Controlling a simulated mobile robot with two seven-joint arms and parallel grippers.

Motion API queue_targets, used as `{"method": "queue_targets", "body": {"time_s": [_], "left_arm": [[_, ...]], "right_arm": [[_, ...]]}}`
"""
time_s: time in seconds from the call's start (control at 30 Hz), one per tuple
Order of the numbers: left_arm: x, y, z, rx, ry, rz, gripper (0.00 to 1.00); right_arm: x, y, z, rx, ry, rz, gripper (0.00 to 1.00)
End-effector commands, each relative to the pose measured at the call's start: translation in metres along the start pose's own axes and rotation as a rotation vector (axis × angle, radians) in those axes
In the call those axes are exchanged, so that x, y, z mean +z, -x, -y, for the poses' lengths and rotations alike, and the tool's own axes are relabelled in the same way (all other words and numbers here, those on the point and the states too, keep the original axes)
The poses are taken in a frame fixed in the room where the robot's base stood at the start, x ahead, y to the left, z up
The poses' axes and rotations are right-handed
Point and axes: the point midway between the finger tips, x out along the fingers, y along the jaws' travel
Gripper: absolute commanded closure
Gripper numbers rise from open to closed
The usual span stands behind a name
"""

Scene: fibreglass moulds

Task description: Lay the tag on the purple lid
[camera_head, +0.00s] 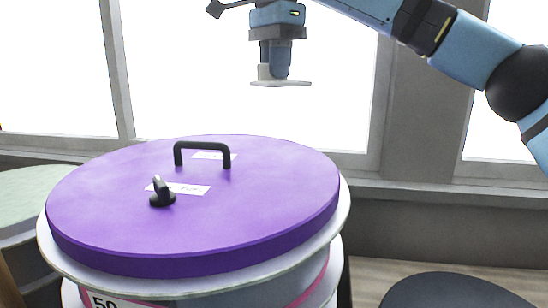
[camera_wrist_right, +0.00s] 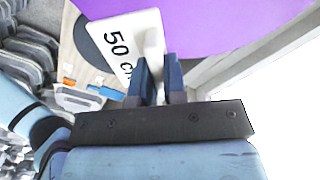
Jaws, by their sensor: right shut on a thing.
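The purple lid (camera_head: 120,220) lies flat on a round white drum. It has a black bar handle (camera_head: 203,148), a black knob (camera_head: 161,193) and two small white labels on top. My right gripper (camera_head: 275,72) is above the far right part of the lid, clear of it, in front of the window. It is shut on the tag (camera_head: 290,83), a thin white plate held nearly level. In the right wrist view the tag (camera_wrist_right: 122,45) reads "50 c" before a finger covers it, and the purple lid (camera_wrist_right: 225,22) shows beyond. My left gripper is not in view.
The drum's white rim (camera_head: 344,205) sticks out around the lid. A dark round seat-like top (camera_head: 455,291) is at the lower right. A pale green round top (camera_head: 25,190) is at the left. The window sill (camera_head: 430,190) runs behind.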

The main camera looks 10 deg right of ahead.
Motion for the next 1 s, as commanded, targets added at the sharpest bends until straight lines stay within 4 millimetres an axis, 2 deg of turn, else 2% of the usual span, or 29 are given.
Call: {"method": "queue_targets", "body": {"time_s": [0.03,0.1,0.3,0.4,0.63,0.83,1.0], "left_arm": [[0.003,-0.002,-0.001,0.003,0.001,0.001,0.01],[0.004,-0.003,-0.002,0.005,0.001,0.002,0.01],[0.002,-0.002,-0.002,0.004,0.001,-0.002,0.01],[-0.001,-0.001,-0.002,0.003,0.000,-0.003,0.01],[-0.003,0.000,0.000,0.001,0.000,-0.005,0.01],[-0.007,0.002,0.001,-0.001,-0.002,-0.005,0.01],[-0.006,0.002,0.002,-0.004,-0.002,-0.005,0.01]], "right_arm": [[-0.001,-0.019,0.000,0.004,0.003,0.003,1.00],[0.000,-0.037,0.000,0.004,0.003,0.003,1.00],[0.000,-0.083,0.000,0.002,0.001,0.001,1.00],[0.000,-0.096,-0.001,0.000,0.000,0.001,1.00],[-0.001,-0.113,0.000,-0.001,-0.001,-0.001,1.00],[-0.001,-0.142,0.000,0.001,0.000,0.001,1.00],[0.000,-0.148,0.000,-0.002,-0.001,0.000,1.00]]}}
